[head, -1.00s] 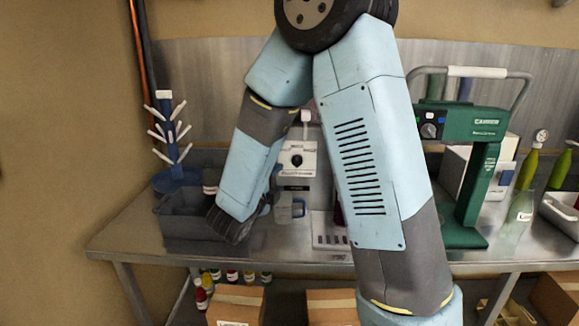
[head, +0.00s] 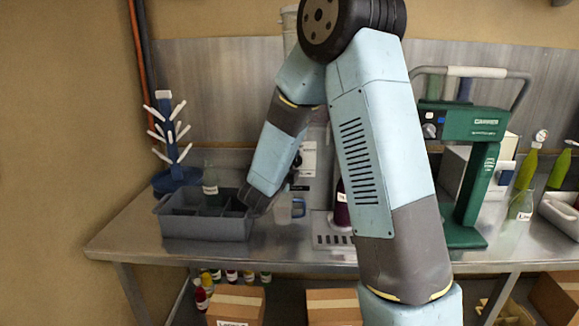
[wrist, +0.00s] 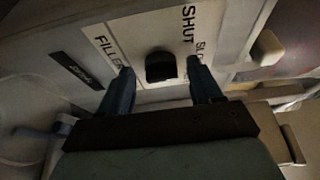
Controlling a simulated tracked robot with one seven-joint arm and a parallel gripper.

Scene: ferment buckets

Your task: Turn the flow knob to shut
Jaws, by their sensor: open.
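The flow knob (wrist: 160,67) is a small black knob on a pale panel (wrist: 225,22) in the wrist view. The words SHUT, FILLER and part of another label are printed around it. My gripper (wrist: 160,73) is open, with one blue finger on each side of the knob. Gaps show between the fingers and the knob; I cannot tell whether the tips touch the panel. Which way the knob points is not clear. In the head view, part of the panel (head: 308,157) shows behind my arm, and the knob is hidden there.
A grey divided crate (head: 205,228) with a bottle stands left of the panel, near a blue drying rack (head: 170,140). A clear jug (head: 284,208) and a dark bottle (head: 341,208) stand below the panel. A green machine (head: 470,150) is to the right.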

